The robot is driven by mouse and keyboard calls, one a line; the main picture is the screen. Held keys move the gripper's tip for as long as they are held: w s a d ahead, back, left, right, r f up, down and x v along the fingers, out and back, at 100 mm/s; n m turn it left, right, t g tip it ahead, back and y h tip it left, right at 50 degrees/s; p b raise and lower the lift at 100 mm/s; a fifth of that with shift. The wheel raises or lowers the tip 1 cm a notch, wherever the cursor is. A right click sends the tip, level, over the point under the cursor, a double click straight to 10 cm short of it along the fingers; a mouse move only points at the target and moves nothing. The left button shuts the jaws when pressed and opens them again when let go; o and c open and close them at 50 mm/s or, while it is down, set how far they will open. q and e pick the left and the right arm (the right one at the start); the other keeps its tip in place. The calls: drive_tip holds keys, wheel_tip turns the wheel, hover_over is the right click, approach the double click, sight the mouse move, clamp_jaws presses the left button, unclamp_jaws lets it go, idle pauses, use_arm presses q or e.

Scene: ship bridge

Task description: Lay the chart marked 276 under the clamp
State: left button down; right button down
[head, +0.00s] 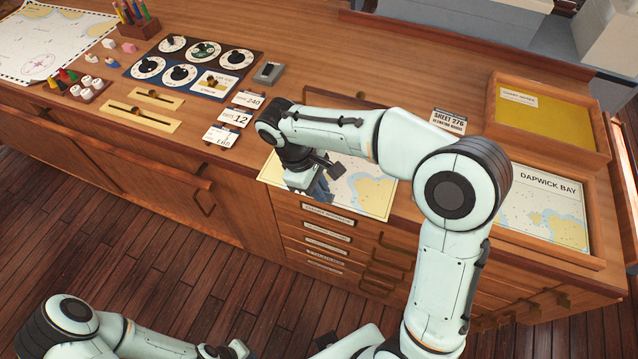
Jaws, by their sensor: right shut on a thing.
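A pale chart (372,190) with yellow land shapes is held by my right gripper (318,192) at the counter's front edge, above the drawers. The jaws are shut on it, but the fingertips are mostly hidden by the wrist. I cannot read a number on this chart. A small sign reading "SHEET 276" (449,121) stands on the counter behind my right arm. I cannot make out the clamp; my right arm covers part of the counter there. My left arm lies low at the bottom left, its gripper fingers cut off by the frame.
A tray with a yellow base (550,122) and a chart labelled Dapwick Bay (540,212) are at right. A dial panel (190,66), slider plates (140,115), number cards (228,118) and a grey block (268,73) are at left. A large chart (45,38) lies far left.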

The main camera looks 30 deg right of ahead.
drive_tip(key=shift+f, duration=0.25)
drive_tip(key=shift+w, duration=0.1)
drive_tip(key=shift+d, duration=0.1)
drive_tip(key=shift+f, duration=0.2)
idle(0.4)
drive_tip(key=shift+f, duration=0.75)
drive_tip(key=c, duration=1.1)
unclamp_jaws()
